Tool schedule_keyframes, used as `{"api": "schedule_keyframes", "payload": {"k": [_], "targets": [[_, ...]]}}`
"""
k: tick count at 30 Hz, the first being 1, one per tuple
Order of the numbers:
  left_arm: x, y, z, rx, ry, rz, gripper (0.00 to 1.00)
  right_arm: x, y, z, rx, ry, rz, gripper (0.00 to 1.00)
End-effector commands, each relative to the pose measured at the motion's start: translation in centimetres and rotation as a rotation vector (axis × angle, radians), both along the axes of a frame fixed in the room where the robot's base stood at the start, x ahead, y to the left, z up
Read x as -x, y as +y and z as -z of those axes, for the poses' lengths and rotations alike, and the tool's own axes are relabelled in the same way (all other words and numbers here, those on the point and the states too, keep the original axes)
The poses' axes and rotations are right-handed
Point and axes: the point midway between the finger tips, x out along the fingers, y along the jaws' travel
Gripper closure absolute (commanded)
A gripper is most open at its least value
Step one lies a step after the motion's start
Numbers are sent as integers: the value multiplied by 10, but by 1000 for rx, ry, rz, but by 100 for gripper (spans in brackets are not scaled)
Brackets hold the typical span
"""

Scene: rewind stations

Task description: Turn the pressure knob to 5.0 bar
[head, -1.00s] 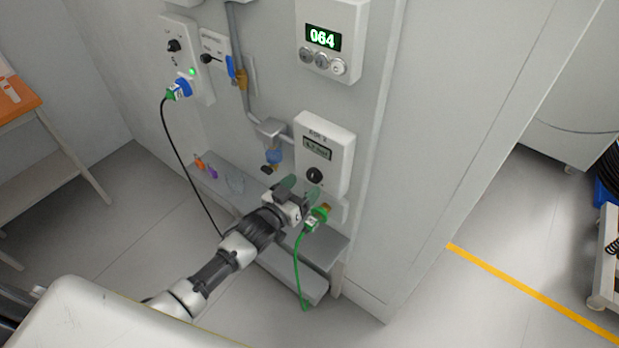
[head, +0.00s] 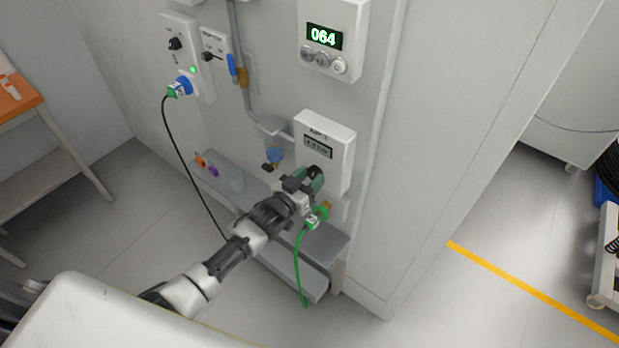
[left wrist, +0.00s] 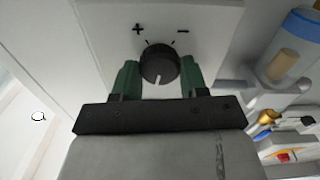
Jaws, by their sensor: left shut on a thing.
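The black pressure knob (left wrist: 160,64) sits on the front of a white wall unit (head: 339,136), with a plus and a minus mark and a white pointer line in the left wrist view. My left gripper (left wrist: 160,75) has one green finger on each side of the knob and is shut on it. In the head view my left gripper (head: 314,178) covers most of the knob. The unit's small grey display (head: 318,146) shows digits too blurred to read surely. My right gripper is not in view.
A green plug and cable (head: 314,218) hang just below my left gripper. A grey shelf (head: 318,246) lies below. Another panel (head: 333,38) above reads 064.

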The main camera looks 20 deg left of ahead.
Motion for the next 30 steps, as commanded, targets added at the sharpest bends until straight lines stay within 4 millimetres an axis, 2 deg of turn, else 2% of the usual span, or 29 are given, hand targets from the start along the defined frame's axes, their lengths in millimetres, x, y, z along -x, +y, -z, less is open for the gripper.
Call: {"api": "schedule_keyframes", "payload": {"k": [10,20,21,24,26,30], "targets": [[0,-1,1,-378,-137,0,80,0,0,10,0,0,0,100],[1,-1,0,-421,-152,0,80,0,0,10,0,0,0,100],[1,-1,0,-421,-152,0,53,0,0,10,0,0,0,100],[0,-1,0,-420,-152,0,38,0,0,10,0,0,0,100],[0,-1,0,-420,-152,0,31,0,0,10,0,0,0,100],[0,-1,0,-420,-151,0,31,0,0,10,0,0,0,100]]}}
